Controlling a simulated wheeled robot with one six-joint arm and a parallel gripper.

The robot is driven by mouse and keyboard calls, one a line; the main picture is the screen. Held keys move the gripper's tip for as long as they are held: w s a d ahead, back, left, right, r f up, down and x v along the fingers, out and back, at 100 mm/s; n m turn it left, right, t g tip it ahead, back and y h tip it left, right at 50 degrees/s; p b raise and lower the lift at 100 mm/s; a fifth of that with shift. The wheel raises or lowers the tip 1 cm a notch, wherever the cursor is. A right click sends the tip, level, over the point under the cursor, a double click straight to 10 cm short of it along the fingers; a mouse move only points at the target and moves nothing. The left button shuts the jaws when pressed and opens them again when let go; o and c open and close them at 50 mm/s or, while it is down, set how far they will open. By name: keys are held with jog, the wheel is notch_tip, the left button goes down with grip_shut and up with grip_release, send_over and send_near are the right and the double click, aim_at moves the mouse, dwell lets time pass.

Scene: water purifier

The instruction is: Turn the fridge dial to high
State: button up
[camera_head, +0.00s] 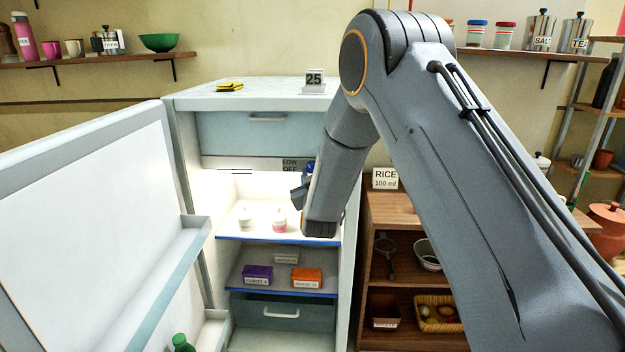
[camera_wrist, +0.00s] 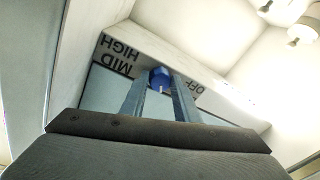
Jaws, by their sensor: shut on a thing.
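The blue fridge dial (camera_wrist: 158,77) is on the label panel inside the open fridge (camera_head: 349,235). In the wrist view the panel reads HIGH and MID (camera_wrist: 119,55) upside down on the left and OFF (camera_wrist: 196,86) on the right. My gripper (camera_wrist: 158,88) is shut on the dial, one finger on each side. A small white mark shows at the dial's lower edge; I cannot tell which label it points to. In the head view the dial (camera_head: 310,167) shows partly behind my gripper (camera_head: 302,188), beside LOW and OFF (camera_head: 291,164).
The fridge door (camera_head: 90,220) stands wide open on the left. Purple (camera_head: 257,274) and orange (camera_head: 306,277) boxes sit lower down. A wooden shelf unit (camera_head: 410,200) stands on the right.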

jog(key=m+b, duration=0.1)
jog(key=m, duration=0.1)
jog(key=m+b, duration=0.4)
jog(key=shift+a+f+t+h, duration=0.2)
jog(key=shift+f+t+h, duration=0.1)
jog(key=shift+t, duration=0.1)
jog(key=m+h+b, duration=0.1)
jog(key=m+b, duration=0.3)
jog(key=m, duration=0.1)
jog(key=shift+a, duration=0.1)
jog(key=m+h+b, duration=0.1)
jog(key=m+b, duration=0.4)
jog(key=m, duration=0.1)
jog(key=shift+a, duration=0.15)
jog(key=m+h+b, duration=0.1)
jog(key=m+b, duration=0.3)
jog(key=m, duration=0.1)
jog(key=shift+a+r+m+b, duration=0.1)
jog(key=shift+r+m+b, duration=0.05)
jog(key=shift+m+b, duration=0.2)
jog(key=shift+m, duration=0.25)
jog(key=o, duration=1)
jog(key=shift+o, duration=0.2)
